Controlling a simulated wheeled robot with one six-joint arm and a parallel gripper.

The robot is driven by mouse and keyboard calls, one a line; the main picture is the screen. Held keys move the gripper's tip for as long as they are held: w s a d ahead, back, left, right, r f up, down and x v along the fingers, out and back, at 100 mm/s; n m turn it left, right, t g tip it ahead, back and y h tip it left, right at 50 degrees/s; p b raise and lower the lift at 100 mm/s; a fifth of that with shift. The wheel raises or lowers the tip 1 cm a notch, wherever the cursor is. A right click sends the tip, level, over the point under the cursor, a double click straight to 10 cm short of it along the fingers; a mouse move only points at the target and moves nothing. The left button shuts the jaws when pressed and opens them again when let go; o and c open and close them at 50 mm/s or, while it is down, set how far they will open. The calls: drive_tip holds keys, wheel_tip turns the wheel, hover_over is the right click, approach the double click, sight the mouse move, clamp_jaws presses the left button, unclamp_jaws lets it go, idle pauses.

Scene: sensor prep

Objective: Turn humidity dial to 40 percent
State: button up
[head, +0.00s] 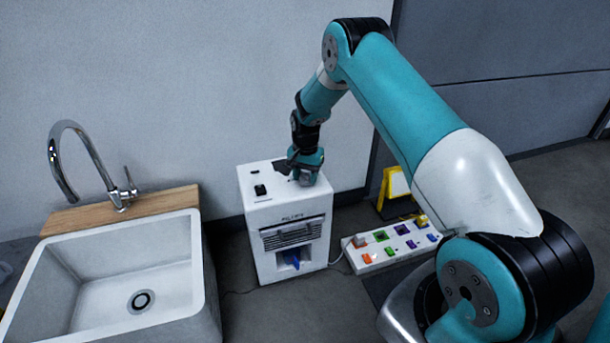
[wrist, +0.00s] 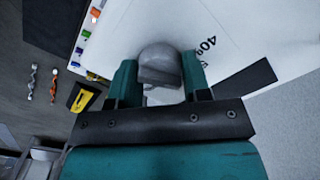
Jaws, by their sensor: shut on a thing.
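The humidity machine (head: 288,222) is a white box with a front grille, standing on the floor between the sink and the power strip. My gripper (head: 303,172) is at the right side of its top and hides the dial there. In the wrist view, my gripper (wrist: 161,85) has its teal fingers on both sides of the grey rounded dial (wrist: 159,60) and is shut on it. A printed "40%" mark (wrist: 208,47) shows on the white top, right of the dial. The dial's pointer direction cannot be told.
A white sink (head: 205,265) with a chrome faucet (head: 120,190) stands at the left. A white power strip (head: 376,266) with coloured switches lies right of the machine. A yellow stand (head: 386,190) is behind it. A black switch (head: 260,190) sits on the machine's top.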

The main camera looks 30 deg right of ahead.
sight(305, 174)
drive_tip(key=shift+r, duration=0.15)
drive_tip(key=n+p, duration=0.3)
drive_tip(key=shift+n, duration=0.4)
drive_tip(key=shift+n+p, duration=1)
drive_tip(key=shift+n, duration=1)
drive_tip(key=o, duration=0.9)
wheel_tip(305, 174, up, 17)
drive_tip(key=p, duration=0.4)
drive_tip(key=shift+r+p, duration=0.1)
drive_tip(key=shift+p, duration=0.2)
